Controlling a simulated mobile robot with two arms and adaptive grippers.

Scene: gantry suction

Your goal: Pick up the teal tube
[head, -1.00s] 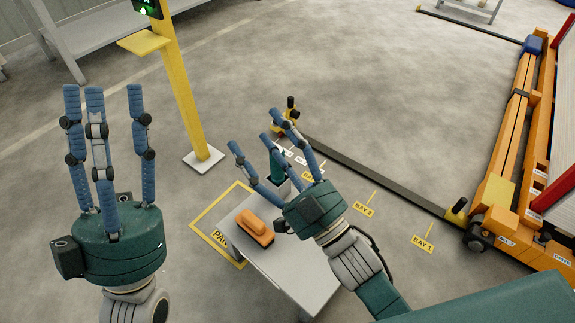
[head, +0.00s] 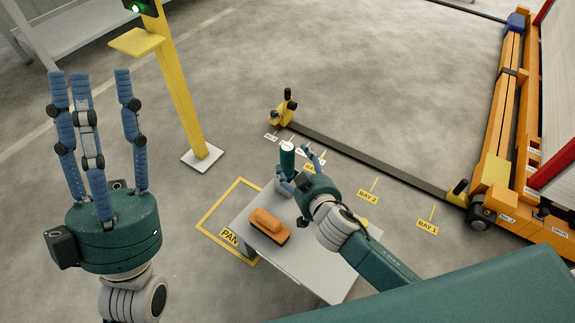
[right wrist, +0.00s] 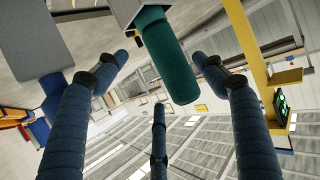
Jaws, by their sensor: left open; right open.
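The teal tube (head: 287,158) stands upright with a pale top at the far edge of the small grey table, its base in a grey block (head: 281,187). My right gripper (head: 304,166) is open beside the tube on its right, fingers spread. In the right wrist view the tube (right wrist: 168,58) extends from the grey block between my open fingers (right wrist: 160,95), with gaps visible on both sides; I cannot tell whether any finger touches it. My left gripper (head: 90,95) is open and empty, raised at the left, far from the tube.
An orange object with a dark base (head: 268,226) lies on the grey table (head: 315,275). A yellow post (head: 180,95) stands behind. A dark floor rail (head: 375,163) runs to the orange gantry (head: 500,120) at right. Open floor lies beyond the table.

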